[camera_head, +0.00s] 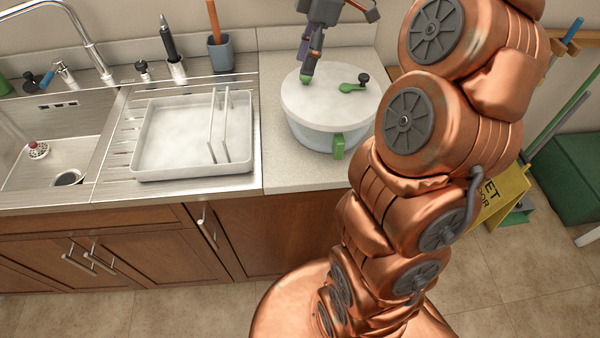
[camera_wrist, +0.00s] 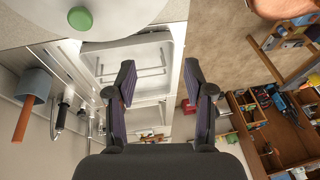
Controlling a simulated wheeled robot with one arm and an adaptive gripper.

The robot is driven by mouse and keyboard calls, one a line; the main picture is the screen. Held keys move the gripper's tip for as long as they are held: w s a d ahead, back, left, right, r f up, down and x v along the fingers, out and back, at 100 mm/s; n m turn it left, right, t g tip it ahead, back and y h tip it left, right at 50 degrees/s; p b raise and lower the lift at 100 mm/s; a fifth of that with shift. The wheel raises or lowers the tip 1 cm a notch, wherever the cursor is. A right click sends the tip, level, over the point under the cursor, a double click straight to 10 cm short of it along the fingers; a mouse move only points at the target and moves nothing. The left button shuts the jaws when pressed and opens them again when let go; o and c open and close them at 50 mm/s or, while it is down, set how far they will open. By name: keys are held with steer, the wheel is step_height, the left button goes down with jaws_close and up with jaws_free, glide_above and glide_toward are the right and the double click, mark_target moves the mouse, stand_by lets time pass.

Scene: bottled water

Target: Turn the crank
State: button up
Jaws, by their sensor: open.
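A salad spinner with a white lid (camera_head: 310,98) and a clear bowl stands on the counter. Its crank (camera_head: 352,87) is a short green arm with a black knob, lying on the lid's right part. A round green piece (camera_head: 305,79) sits left of the crank on the lid; one green piece also shows in the wrist view (camera_wrist: 79,18), at the top left. My gripper (camera_head: 306,66) is above the lid, left of the crank, with a fingertip near the round green piece; contact cannot be told. In the wrist view my gripper (camera_wrist: 159,68) is open and empty. The black knob is not visible there.
A white dish rack (camera_head: 150,174) stands left of the spinner, beside the sink (camera_head: 50,150). A blue-grey cup (camera_head: 220,54) with a brush stands behind it. A green latch (camera_head: 338,147) sticks out at the spinner's front. A yellow sign (camera_head: 503,195) stands on the floor at right.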

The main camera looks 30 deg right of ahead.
steer(key=s+a+f+m+h, duration=0.1)
steer(key=s+a+f+m, duration=0.2)
steer(key=s, duration=0.3)
steer(key=s+a+f+m+g+h+b, duration=0.1)
steer(key=s+a+f+m, duration=0.2)
steer(key=s+a, duration=0.2)
steer(key=s+a+f+m+h, duration=0.1)
steer(key=s+a+f+m, duration=0.1)
steer(key=s, duration=0.5)
steer(key=shift+s+a+f+m, duration=0.4)
steer(key=shift+a+m, duration=0.1)
steer(key=shift+a, duration=0.5)
